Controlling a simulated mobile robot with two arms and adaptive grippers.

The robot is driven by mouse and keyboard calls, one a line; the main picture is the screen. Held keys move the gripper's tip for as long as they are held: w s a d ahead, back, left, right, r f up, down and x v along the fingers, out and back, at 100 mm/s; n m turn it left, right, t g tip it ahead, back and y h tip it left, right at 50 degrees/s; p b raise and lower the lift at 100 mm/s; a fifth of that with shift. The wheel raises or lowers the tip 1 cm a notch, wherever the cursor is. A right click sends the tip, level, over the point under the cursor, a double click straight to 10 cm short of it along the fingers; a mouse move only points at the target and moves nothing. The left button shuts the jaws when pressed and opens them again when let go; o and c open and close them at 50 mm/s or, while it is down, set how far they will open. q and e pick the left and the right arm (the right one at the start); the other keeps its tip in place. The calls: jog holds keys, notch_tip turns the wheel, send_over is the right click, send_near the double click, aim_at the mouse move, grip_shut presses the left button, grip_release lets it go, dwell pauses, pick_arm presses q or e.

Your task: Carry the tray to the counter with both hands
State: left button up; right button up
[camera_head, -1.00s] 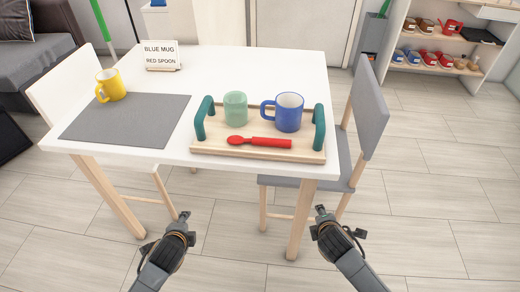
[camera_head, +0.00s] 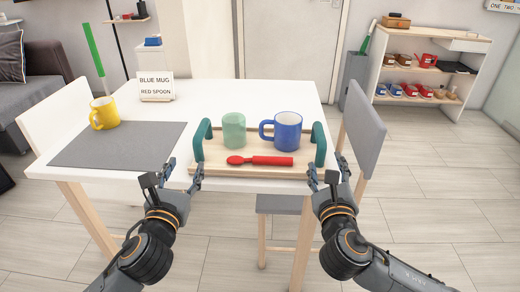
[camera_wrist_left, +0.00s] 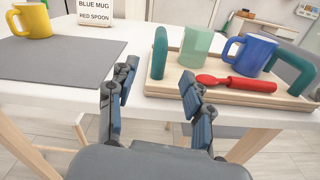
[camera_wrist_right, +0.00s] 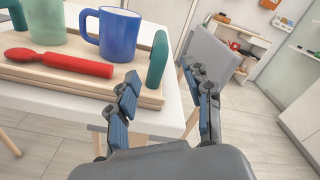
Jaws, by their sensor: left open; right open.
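The wooden tray (camera_head: 215,166) lies on the white table near its front right corner. It has a green handle at each end, the left handle (camera_head: 202,139) and the right handle (camera_head: 319,146). On it are a pale green cup (camera_head: 234,132), a blue mug (camera_head: 287,133) and a red spoon (camera_head: 262,160). My left gripper (camera_head: 182,176) is open and empty at the tray's front left corner, short of the left handle (camera_wrist_left: 159,54). My right gripper (camera_head: 328,176) is open and empty at the front right corner, short of the right handle (camera_wrist_right: 157,60).
A grey mat (camera_head: 115,145) and a yellow mug (camera_head: 104,114) are on the table's left. A sign (camera_head: 156,87) reads BLUE MUG, RED SPOON. A grey chair (camera_head: 362,130) stands close right of the table. A shelf (camera_head: 425,75) stands at the back right. Floor at right is clear.

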aim_at(199, 135)
pick_arm(q)
jog(key=shift+r+m, duration=0.15)
jog(key=shift+m, duration=0.15)
pick_arm(e)
jog(key=shift+w+r, duration=0.1)
pick_arm(q)
jog(key=shift+w, duration=0.15)
pick_arm(e)
jog(key=shift+w, duration=0.1)
pick_arm(q)
jog(key=w, duration=0.4)
jog(key=w+d, duration=0.1)
jog(key=w, duration=0.8)
jog(key=shift+w+d, duration=0.15)
jog(key=shift+w, duration=0.15)
pick_arm(e)
jog(key=w, duration=0.4)
jog(key=w+d, duration=0.1)
jog(key=w, duration=0.8)
jog(key=shift+w+d, duration=0.15)
jog(key=shift+w, duration=0.15)
pick_arm(q)
grip_shut()
pick_arm(e)
grip_shut()
jog(key=shift+r, duration=0.1)
